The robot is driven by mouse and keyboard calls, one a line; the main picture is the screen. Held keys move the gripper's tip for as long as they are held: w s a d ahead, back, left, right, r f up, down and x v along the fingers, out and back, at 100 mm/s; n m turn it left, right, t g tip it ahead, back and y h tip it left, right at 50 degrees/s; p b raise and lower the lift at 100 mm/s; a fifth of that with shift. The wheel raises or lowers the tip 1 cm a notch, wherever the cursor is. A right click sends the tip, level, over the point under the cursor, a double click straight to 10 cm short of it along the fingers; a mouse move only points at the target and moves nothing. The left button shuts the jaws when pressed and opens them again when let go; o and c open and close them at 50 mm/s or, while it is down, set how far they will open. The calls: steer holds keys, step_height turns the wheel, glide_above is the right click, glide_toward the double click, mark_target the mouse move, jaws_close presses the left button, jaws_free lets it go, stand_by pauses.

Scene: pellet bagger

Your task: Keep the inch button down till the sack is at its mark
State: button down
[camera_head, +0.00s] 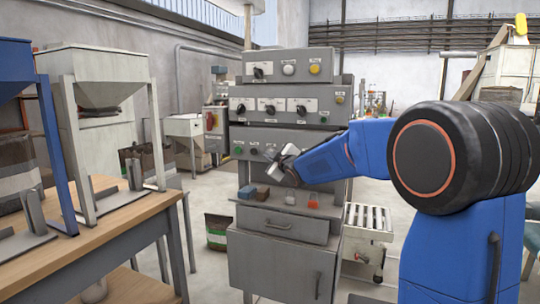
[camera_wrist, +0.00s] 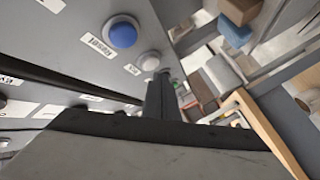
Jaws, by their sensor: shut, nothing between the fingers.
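A grey control panel (camera_head: 290,138) stands mid-view with rows of knobs and buttons. My gripper (camera_head: 286,157) is shut and empty, close in front of its lowest row. In the wrist view the dark finger end of my gripper (camera_wrist: 161,82) is beside a pale round button (camera_wrist: 149,61); a label by it is partly hidden, so I cannot tell whether it is the inch button. Touch or pressing cannot be told. A blue button (camera_wrist: 122,33) labelled Reset is next to it.
A wooden bench (camera_head: 110,235) with hopper frames is at the left. Small blocks (camera_head: 254,193) lie on the ledge below the panel. A roller conveyor (camera_head: 366,217) stands to the cabinet's right. More sacks (camera_head: 140,160) show behind the hopper frames. Floor between bench and cabinet is partly clear.

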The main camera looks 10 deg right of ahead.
stand_by(0.3)
steer(key=s+a, duration=0.1)
steer(key=s, duration=0.1)
steer(key=s+a, duration=0.2)
stand_by(0.5)
stand_by(0.7)
steer(key=s+d+f+m+g+h, duration=0.1)
steer(key=s+f+m+g, duration=0.3)
steer(key=s, duration=1.4)
steer(key=s+d+f+m+g+h, duration=0.1)
steer(key=s+d+f+m+g, duration=0.2)
steer(key=s+f, duration=0.8)
steer(key=s+d+f+m+g+h, duration=0.1)
steer(key=s+d+f+m+g, duration=0.2)
steer(key=s, duration=2.2)
step_height(320, 180, down, 4)
steer(key=shift+s+f+m+g, duration=0.15)
steer(key=shift+f+m+g, duration=0.1)
steer(key=shift+m+g, duration=0.75)
steer(key=shift+d, duration=0.1)
